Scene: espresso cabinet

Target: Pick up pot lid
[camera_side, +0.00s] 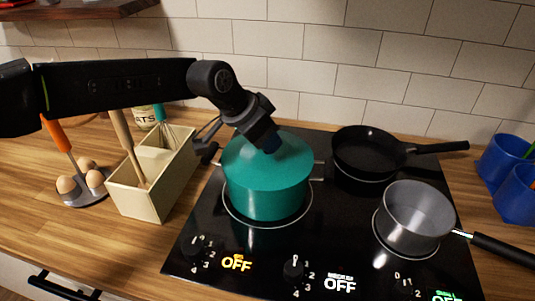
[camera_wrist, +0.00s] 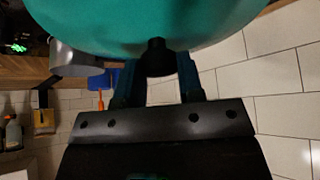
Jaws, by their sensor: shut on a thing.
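A teal pot (camera_side: 268,200) stands on the left part of the black cooktop. Its teal lid (camera_side: 250,155) rests on top, with no clear gap between lid and pot. My gripper (camera_side: 272,149) comes down on the lid's centre from above. In the wrist view the lid (camera_wrist: 150,22) fills the top of the picture. Its dark knob (camera_wrist: 157,57) sits between my two fingers, and my gripper (camera_wrist: 157,72) is shut on it. The knob is hidden by the gripper in the side view.
A black frying pan (camera_side: 365,152) and a grey saucepan (camera_side: 416,218) stand right of the pot. Blue containers (camera_side: 505,162) stand at the right edge. A tiled wall (camera_side: 330,60) closes the back.

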